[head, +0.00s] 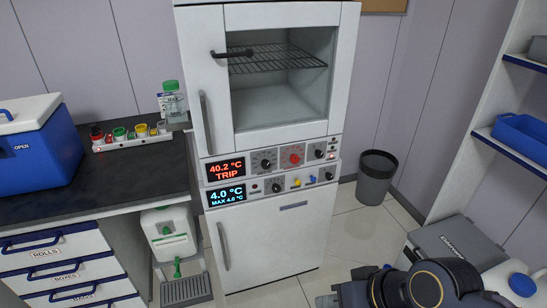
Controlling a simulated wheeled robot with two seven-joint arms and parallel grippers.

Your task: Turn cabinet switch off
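A white two-part cabinet (262,120) stands in the middle, with a glass-windowed upper door and a plain lower door (275,240). Its upper panel shows a red display (226,169) reading 40.2 °C TRIP. Beside it are a black dial (265,162), a red knob (295,158), another black knob (319,153) and a small red-lit switch (332,155). The lower panel has a blue display (226,196) reading 4.0 °C, black knobs, and small yellow and blue parts. My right gripper (428,287) is at the bottom right, well away from the panels; its fingers are not clear. My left gripper is not in view.
A grey bin (376,178) stands right of the cabinet. A grey case (450,245) and shelves are further right. Floor before the bin is clear.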

